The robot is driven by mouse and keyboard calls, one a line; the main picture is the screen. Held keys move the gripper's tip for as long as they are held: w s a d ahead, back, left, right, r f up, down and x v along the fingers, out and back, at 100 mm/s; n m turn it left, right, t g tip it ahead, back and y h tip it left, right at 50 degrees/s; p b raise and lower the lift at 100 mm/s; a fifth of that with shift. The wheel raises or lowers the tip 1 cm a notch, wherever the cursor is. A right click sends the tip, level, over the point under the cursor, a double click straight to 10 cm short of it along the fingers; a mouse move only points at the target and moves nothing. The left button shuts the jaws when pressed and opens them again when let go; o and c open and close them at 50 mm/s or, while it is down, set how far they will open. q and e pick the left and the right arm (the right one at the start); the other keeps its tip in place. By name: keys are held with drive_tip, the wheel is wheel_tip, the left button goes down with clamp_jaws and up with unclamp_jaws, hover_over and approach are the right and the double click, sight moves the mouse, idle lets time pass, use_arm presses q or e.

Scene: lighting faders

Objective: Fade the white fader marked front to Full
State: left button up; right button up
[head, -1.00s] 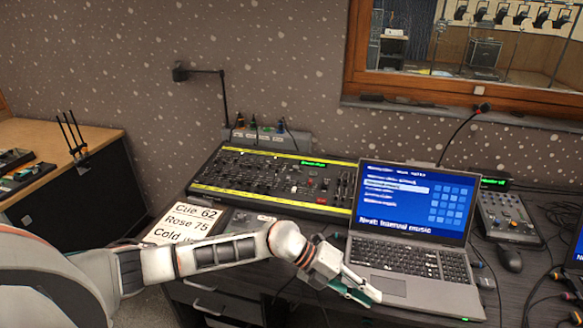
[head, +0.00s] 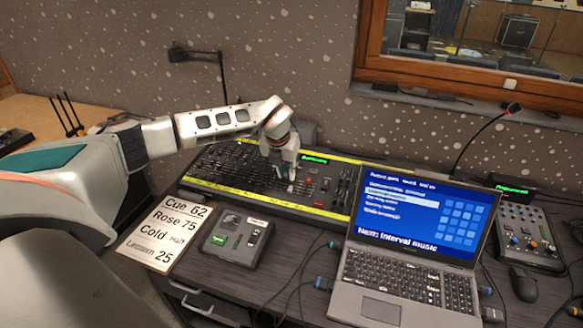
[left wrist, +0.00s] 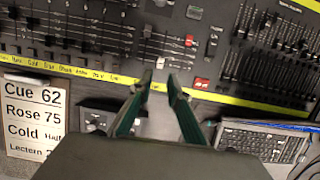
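The lighting desk (head: 240,195) is a long dark console with rows of faders and a yellow label strip (left wrist: 215,97) along its front edge. A white fader cap (left wrist: 161,62) sits low in its slot, just above the strip, in the left wrist view. The label below it is too small to read. My left gripper (left wrist: 160,78) is open, its two fingers apart with the tips just short of the white cap, one to each side. In the head view my left gripper (head: 290,180) hangs over the middle of the desk and hides part of it. My right gripper is not in view.
A cue card (head: 165,235) lists Cue 62, Rose 75, Cold Half and Lectern 25. Next to it is a small grey box (head: 237,238). An open laptop (head: 410,245) stands right of the desk, with a small mixer (head: 528,238) beyond it.

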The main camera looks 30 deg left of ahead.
sight(290, 189)
use_arm(q)
drive_tip(key=b+x, duration=0.4)
drive_tip(key=x, duration=0.2)
drive_tip(key=shift+s+d+f+b, duration=0.1)
drive_tip(key=shift+f+b, duration=0.2)
drive_tip(key=shift+b, duration=0.05)
drive_tip(key=shift+w+f+b, duration=0.25)
drive_tip(key=shift+f+b, duration=0.1)
drive_tip(key=shift+f, duration=0.25)
drive_tip(key=shift+w+f, duration=0.15)
drive_tip(key=shift+f, duration=0.25)
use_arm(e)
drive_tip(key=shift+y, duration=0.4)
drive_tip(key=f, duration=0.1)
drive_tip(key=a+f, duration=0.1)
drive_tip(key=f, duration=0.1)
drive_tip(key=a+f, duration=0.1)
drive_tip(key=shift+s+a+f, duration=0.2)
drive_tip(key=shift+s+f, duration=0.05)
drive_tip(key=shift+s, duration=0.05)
use_arm(q)
clamp_jaws()
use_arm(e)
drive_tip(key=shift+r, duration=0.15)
